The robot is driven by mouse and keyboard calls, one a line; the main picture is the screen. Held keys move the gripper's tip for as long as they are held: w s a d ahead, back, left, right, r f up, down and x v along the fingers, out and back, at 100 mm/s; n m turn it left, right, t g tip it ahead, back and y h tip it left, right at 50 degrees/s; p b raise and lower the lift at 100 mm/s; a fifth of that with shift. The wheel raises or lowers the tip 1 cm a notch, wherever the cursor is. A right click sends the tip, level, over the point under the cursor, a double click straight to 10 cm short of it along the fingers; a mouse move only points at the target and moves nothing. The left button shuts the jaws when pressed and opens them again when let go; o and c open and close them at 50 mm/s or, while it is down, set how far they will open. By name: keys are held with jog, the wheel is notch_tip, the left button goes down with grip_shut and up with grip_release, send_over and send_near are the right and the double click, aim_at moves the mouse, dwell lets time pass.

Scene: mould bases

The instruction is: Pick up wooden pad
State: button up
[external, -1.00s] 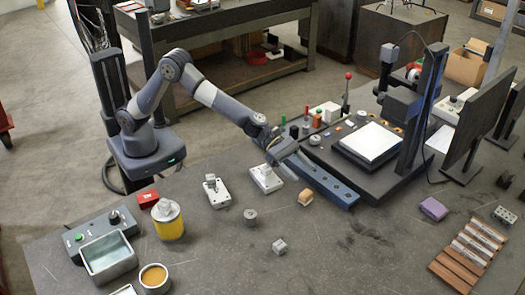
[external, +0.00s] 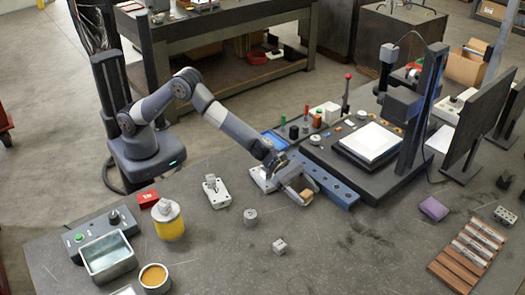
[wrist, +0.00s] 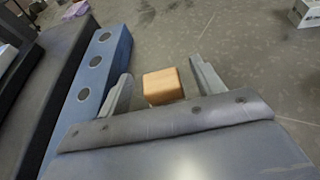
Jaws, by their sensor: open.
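The wooden pad (wrist: 162,86) is a small light-brown block on the dark table. In the wrist view it lies between the two fingers of my gripper (wrist: 160,85), with a gap on each side. In the external view the pad (external: 307,196) shows at the tips of my gripper (external: 302,192), partly covered by it. My gripper is open and low over the table, its fingers on either side of the pad.
A long blue bar with round holes (external: 335,190) stands close beside my gripper; it also fills the left of the wrist view (wrist: 98,75). A grey cylinder (external: 250,217) and a small metal block (external: 279,246) stand nearer the front. A purple block (external: 433,208) lies to the right.

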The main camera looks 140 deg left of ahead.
jog(key=c, duration=1.1)
